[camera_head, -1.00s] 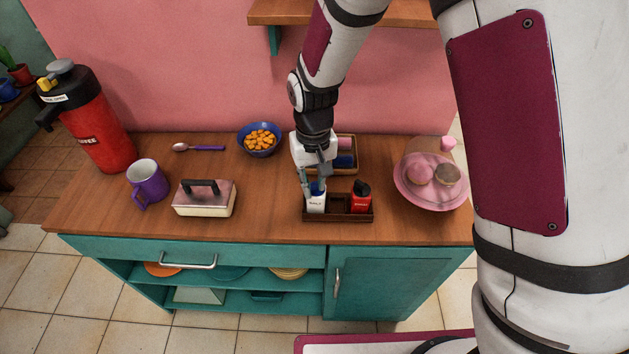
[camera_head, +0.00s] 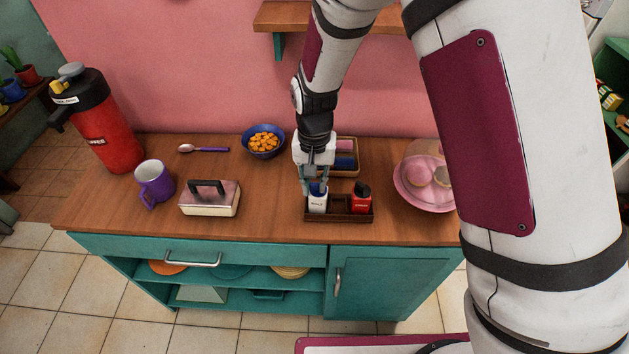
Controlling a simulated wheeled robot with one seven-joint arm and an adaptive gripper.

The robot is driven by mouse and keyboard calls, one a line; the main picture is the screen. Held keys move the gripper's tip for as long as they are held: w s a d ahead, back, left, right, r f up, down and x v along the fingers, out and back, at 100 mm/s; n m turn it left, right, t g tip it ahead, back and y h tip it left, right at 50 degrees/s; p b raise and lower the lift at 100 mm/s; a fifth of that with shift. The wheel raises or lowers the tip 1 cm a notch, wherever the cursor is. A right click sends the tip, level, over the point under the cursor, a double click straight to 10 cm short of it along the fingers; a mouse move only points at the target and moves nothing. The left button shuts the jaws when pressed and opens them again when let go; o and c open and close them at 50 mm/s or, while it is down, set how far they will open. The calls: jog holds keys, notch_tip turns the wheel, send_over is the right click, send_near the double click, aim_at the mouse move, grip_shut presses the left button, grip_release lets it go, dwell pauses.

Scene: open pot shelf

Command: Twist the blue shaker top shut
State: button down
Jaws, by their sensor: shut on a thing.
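The white shaker with the blue top (camera_head: 317,202) stands upright in the left part of a dark wooden caddy (camera_head: 340,217) near the counter's front. My gripper (camera_head: 316,189) points down over it, its fingers shut on the blue top from either side. Most of the blue top is hidden between the fingers. How tightly the top sits on the shaker cannot be told at this size. A red shaker with a black top (camera_head: 361,200) stands in the right part of the caddy, apart from my gripper.
Behind my gripper is a wooden tray (camera_head: 344,174) with rolled cloths. A pink plate (camera_head: 425,203) under a clear dome is to the right. The front left counter is clear.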

aim_at(314, 183)
jog(key=shift+w+a+m+p, duration=0.15)
jog(key=shift+m+p, duration=0.5)
jog(key=shift+m, duration=1.25)
jog(key=shift+w+m+p, duration=0.15)
jog(key=shift+m+p, duration=0.2)
jog(key=shift+m, duration=0.8)
jog(key=shift+w+m+p, duration=0.1)
jog(key=shift+m+p, duration=0.25)
jog(key=shift+m, duration=0.8)
dwell(0.9)
jog(key=c, duration=1.4)
grip_release()
jog(key=shift+c, duration=0.2)
notch_tip(314, 183, up, 12)
